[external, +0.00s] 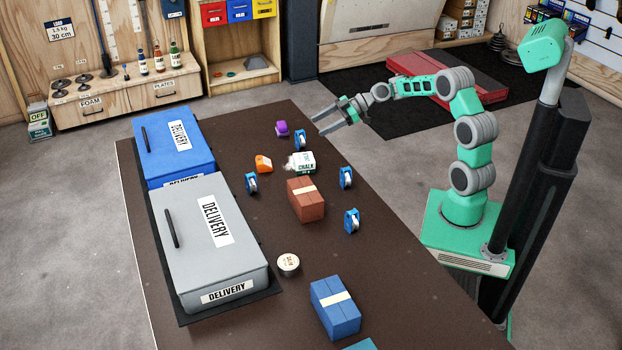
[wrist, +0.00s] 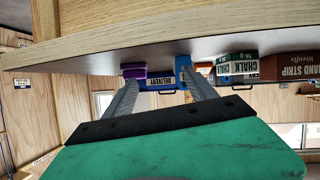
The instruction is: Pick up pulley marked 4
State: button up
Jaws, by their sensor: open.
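Several blue pulleys stand on the dark table in the external view: one at the far end (external: 300,140), one beside the delivery boxes (external: 251,183), and two along the right side, one (external: 346,177) behind the other (external: 352,220). Their markings are too small to read, so I cannot tell which is marked 4. My gripper (external: 319,124) is open and empty near the table's far right edge, close to the far pulley. In the wrist view my gripper (wrist: 160,77) points across the table; a blue object (wrist: 183,66), probably a pulley, is partly hidden by the right finger.
A chalk pack (external: 303,162), orange item (external: 263,164), purple item (external: 282,129) and brown box (external: 306,200) stand near the pulleys. Blue (external: 173,145) and grey (external: 208,245) delivery boxes fill the left side. A round tin (external: 288,264) and blue box (external: 335,308) are nearer.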

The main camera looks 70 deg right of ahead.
aim_at(304, 139)
jog(key=a, duration=0.1)
jog(key=a+n+y, duration=0.1)
jog(key=a, duration=0.1)
jog(key=a+r+n, duration=0.1)
jog(key=shift+s+a+g+y, duration=0.25)
jog(key=shift+s+g+y, duration=0.05)
jog(key=shift+s, duration=0.1)
jog(key=x, duration=0.7)
jog(key=shift+f, duration=0.25)
jog(key=shift+c, duration=0.6)
grip_shut()
